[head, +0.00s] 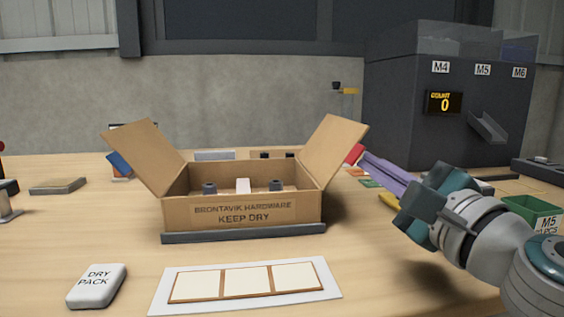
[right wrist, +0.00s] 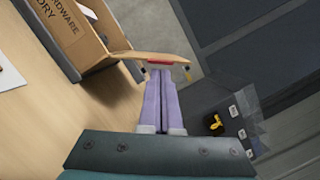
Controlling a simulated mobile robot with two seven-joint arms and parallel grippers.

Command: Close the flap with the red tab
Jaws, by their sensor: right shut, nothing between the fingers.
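The open cardboard box (head: 242,212) stands on a dark base on the table, with its left flap (head: 146,155) and right flap (head: 333,150) raised and leaning outward. The red tab (head: 355,154) is on the outer side of the right flap, and a blue tab (head: 119,164) is on the left flap. My right gripper (head: 364,160) is shut and empty, its lavender fingertips beside the red tab from the right. The right wrist view shows the flap (right wrist: 150,56) and red tab (right wrist: 158,63) just ahead of the fingertips (right wrist: 161,74); I cannot tell whether they touch. My left gripper is not in view.
Small parts stand inside the box. A white dry pack (head: 97,286) and a white card with three panels (head: 246,282) lie in front. A green bin (head: 533,213) is at right. A dark machine (head: 440,120) with a counter stands behind my right arm.

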